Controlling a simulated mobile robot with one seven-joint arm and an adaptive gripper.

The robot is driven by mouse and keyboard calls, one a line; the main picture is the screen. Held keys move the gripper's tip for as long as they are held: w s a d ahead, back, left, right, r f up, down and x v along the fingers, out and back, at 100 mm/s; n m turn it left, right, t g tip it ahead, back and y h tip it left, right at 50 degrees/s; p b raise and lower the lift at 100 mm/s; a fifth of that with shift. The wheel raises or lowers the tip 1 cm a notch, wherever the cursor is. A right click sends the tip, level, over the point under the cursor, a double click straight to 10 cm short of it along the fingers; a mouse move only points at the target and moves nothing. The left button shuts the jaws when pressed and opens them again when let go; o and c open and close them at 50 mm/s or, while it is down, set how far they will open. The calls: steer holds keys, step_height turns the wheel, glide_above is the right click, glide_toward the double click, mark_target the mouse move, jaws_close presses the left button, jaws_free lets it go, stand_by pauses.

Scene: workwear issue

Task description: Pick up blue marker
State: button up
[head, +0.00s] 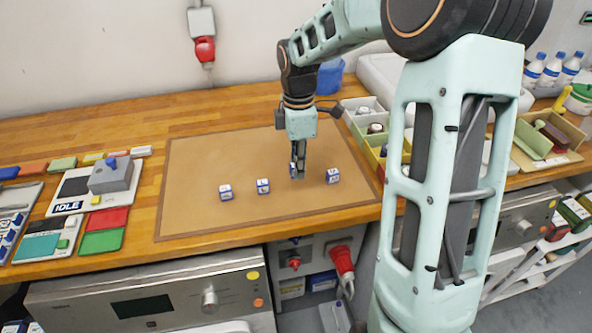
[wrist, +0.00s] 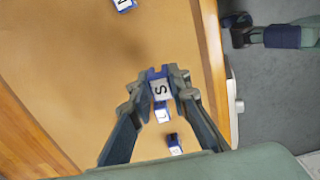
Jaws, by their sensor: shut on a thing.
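No pen-shaped blue marker can be made out; small blue-and-white lettered blocks are on the brown mat (head: 190,150). My gripper (head: 297,172) points down over the mat's right part. In the wrist view its fingers are shut on a blue block with a white face marked S (wrist: 160,88). In the head view the fingers mostly hide this block. I cannot tell whether it touches the mat. Other such blocks stand apart: one at left (head: 226,192), one in the middle (head: 263,186) and one to the right of my gripper (head: 333,176).
A grey device on a tray marked IDLE (head: 68,205) and coloured pads (head: 105,228) lie at left. Open bins (head: 365,120) stand right of the mat. A blue container (head: 330,76) is behind. The mat's left and back areas are clear.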

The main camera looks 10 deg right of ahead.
steer(key=s+r, duration=0.6)
steer(key=s, duration=0.5)
steer(key=shift+a+r+b, duration=0.25)
steer(key=shift+r+b, duration=0.05)
